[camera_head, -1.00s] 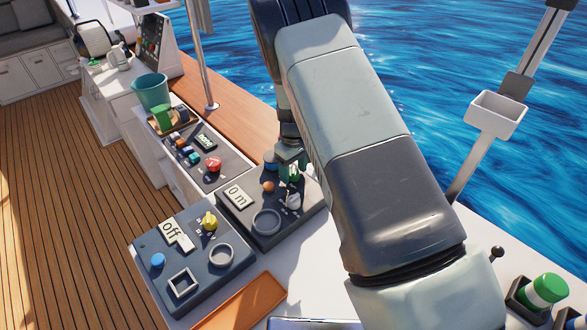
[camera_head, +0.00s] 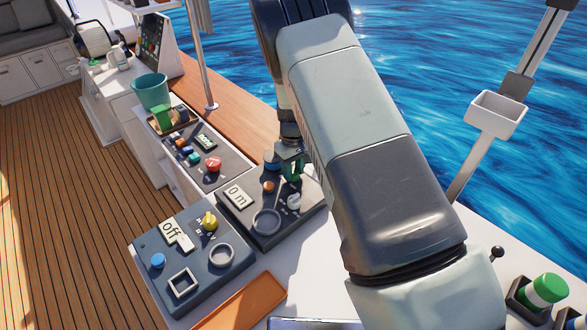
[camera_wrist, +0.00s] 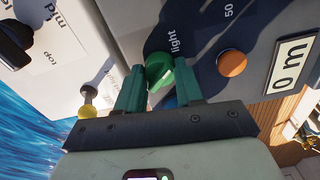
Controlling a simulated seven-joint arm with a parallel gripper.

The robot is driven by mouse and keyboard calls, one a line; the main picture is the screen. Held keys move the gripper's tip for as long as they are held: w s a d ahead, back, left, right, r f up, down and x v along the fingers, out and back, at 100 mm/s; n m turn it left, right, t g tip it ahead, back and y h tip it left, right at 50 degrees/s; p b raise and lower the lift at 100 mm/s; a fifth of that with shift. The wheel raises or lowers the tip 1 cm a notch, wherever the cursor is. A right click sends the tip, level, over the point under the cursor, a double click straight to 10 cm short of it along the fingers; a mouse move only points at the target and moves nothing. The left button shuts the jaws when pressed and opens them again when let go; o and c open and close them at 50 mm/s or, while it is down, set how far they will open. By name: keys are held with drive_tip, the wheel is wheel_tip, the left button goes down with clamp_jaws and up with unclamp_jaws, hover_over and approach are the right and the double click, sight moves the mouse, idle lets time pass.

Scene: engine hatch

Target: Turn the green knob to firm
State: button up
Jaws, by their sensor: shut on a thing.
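The green knob (camera_wrist: 158,72) is between the two teal fingers of my gripper (camera_wrist: 160,88) in the wrist view, on a dark panel face. My gripper is shut on it. The word "light" is printed just beyond the knob; I cannot see the word "firm", so the knob's setting cannot be read. In the head view my gripper (camera_head: 292,170) is down at the far right part of the dark panel (camera_head: 245,225) with the "0 m" display, and the green knob cannot be told apart from the fingers there.
An orange button (camera_wrist: 232,63) and the "0 m" display (camera_wrist: 290,64) lie right of my gripper in the wrist view. A yellow-tipped lever (camera_wrist: 87,102) is close on the left.

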sight(294, 170)
drive_tip(key=m, duration=1.1)
drive_tip(key=shift+m, duration=2.1)
drive_tip(key=o, duration=1)
drive_tip(key=shift+o, duration=0.2)
wheel_tip(294, 170, up, 11)
